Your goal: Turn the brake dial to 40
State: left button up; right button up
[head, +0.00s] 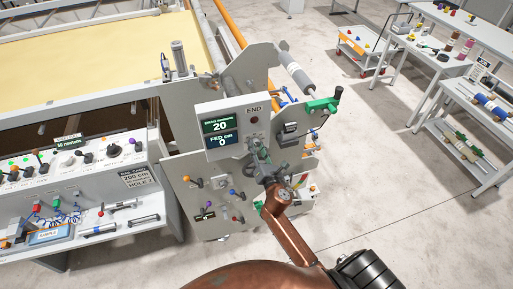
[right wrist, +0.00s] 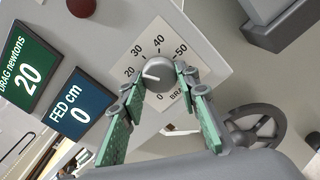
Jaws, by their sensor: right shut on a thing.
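The brake dial (right wrist: 160,72) is a grey round knob on a white scale plate (right wrist: 155,30) marked 0 to 50 in the right wrist view. Its white pointer line points left, toward the 20 mark. My right gripper (right wrist: 156,79) has its green-padded fingers on both sides of the knob, shut on it. In the head view my right gripper (head: 262,162) is at the end panel, and it largely hides the dial. The drag display (head: 218,125) reads 20 newtons, also in the right wrist view (right wrist: 27,70). My left gripper is not in view.
The FED display (right wrist: 78,105) reads 0 cm. A grey handwheel (right wrist: 255,128) is close to the right finger. A red button (right wrist: 82,7) is above. A control console (head: 75,170) stands left of the panel; a green-handled crank (head: 322,104) sticks out right.

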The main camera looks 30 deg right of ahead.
jog(key=m, duration=0.3)
jog(key=shift+m, duration=0.4)
jog(key=m, duration=0.3)
jog(key=shift+m, duration=0.3)
jog(key=m, duration=0.3)
jog(key=shift+r+m+p, duration=0.1)
jog(key=shift+m+p, duration=0.2)
jog(key=shift+m, duration=1.7)
jog(key=shift+m+p, duration=0.3)
jog(key=o, duration=1.2)
jog(key=shift+c, duration=0.2)
